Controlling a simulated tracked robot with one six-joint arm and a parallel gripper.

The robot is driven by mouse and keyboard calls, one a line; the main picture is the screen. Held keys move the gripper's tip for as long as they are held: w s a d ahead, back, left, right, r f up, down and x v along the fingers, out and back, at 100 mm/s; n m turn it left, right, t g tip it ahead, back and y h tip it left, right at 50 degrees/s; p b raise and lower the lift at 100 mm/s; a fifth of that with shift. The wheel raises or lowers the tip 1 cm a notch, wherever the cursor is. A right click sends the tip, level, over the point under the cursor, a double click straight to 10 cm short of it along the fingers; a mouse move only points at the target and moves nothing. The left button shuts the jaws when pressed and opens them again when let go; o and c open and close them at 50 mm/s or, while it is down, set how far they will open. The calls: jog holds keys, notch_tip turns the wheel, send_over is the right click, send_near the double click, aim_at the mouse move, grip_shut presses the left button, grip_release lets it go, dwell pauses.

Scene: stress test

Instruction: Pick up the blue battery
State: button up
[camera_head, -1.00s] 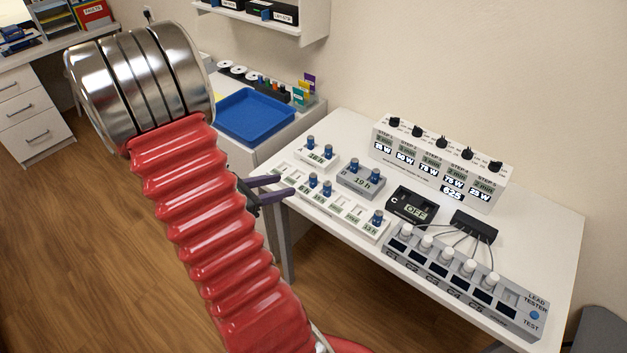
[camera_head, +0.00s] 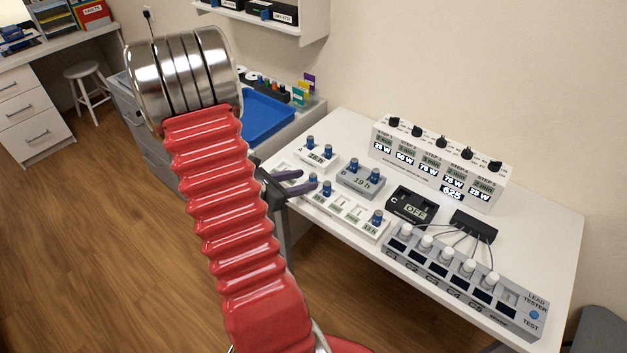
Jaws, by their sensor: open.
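Several small blue batteries stand upright in holders on the white table. Two stand in unit A, one of them the rear blue battery (camera_head: 310,142). Two more stand in the grey unit B (camera_head: 358,181). In the long white front holder (camera_head: 350,222), a blue battery (camera_head: 326,188) stands near the left, with another (camera_head: 312,179) beside it, and a third (camera_head: 377,217) stands at the right end. My gripper (camera_head: 309,180) has two purple fingers, open and apart. Its fingertips are at the left part of the long holder, by the left battery; whether they touch it cannot be told.
A black unit C (camera_head: 411,205) reading OFF and a lead tester (camera_head: 465,281) with white knobs lie to the right. A dial box (camera_head: 438,165) stands at the back. A blue tray (camera_head: 266,116) is on the side counter. My red arm hides part of the left.

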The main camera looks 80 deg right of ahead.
aim_at(310, 178)
jog(key=shift+x, duration=2.55)
jog(key=shift+c, duration=0.2)
grip_shut()
